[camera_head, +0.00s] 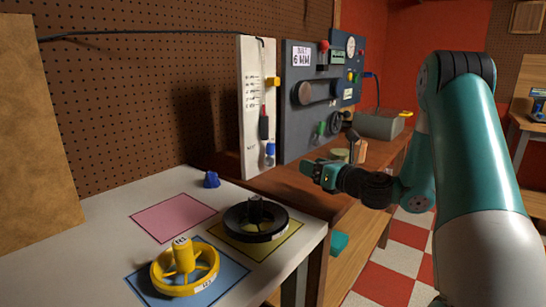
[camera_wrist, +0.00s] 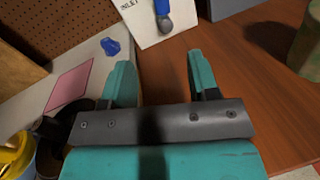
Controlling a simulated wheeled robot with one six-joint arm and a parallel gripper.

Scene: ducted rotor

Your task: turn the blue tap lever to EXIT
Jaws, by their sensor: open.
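The blue tap lever (camera_head: 270,150) is low on a white upright board (camera_head: 254,105) against the pegboard wall. In the wrist view the blue lever (camera_wrist: 162,8) is cut by the top edge, with a grey rounded end below it. The letters "INLET" are partly readable beside it on the white board (camera_wrist: 135,16). No EXIT mark is legible. My gripper (camera_head: 314,174) is to the right of the lever and apart from it. In the wrist view my gripper (camera_wrist: 161,72) has its fingers spread with nothing between them, and the lever lies beyond the fingertips.
A dark panel (camera_head: 297,118) with switches and gauges stands right of the white board. A white table (camera_head: 120,215) at left carries a yellow wheel (camera_head: 184,268), a black wheel (camera_head: 256,219) and a small blue piece (camera_head: 211,180). A green cylinder (camera_wrist: 306,45) is at the wrist view's right.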

